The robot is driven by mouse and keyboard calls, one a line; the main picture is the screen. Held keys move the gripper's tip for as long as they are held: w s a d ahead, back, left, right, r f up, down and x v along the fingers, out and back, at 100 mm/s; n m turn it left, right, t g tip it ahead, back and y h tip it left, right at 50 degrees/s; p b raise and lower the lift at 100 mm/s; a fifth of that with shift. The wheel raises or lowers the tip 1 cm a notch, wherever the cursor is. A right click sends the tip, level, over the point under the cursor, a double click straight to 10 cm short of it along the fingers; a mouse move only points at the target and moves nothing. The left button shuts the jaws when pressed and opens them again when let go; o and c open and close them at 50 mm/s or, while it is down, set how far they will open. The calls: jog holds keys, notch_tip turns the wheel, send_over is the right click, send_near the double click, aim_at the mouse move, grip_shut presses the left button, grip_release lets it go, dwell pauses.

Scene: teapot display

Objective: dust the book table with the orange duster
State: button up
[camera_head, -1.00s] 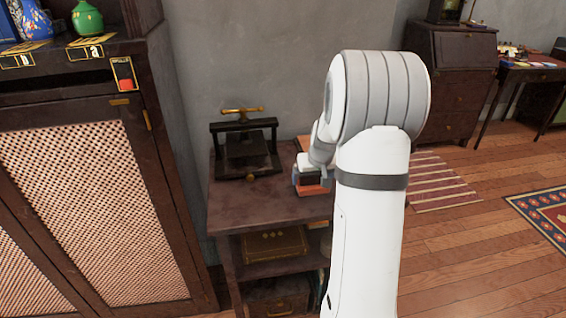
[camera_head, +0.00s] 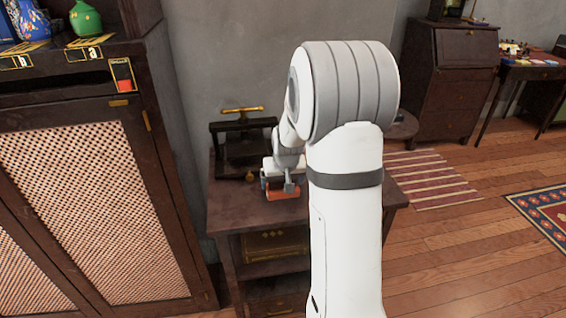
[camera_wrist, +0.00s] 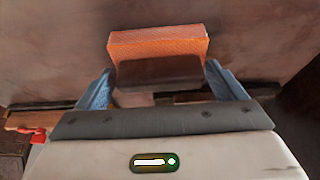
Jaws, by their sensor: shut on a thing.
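The orange duster (camera_head: 283,193) is in my gripper (camera_head: 282,183), low over the book table. In the wrist view the duster (camera_wrist: 158,44) shows as an orange block with a dark part behind it, between the two blue fingers of my gripper (camera_wrist: 160,82). The fingers are shut on its dark part. The book table (camera_head: 232,212) is dark wood, with its bare top showing at the front left. Whether the duster touches the top I cannot tell. My arm hides part of the table's right side.
A dark book press with a brass handle (camera_head: 242,110) stands at the back left of the table, close to my gripper. A cabinet with lattice doors (camera_head: 75,190) stands to the left. The grey wall is behind. A shelf below holds a yellowish box (camera_head: 275,245).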

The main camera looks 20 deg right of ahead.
jog(key=shift+r+p, duration=2.45)
jog(key=shift+r, duration=1.65)
jog(key=shift+s+a+f, duration=0.1)
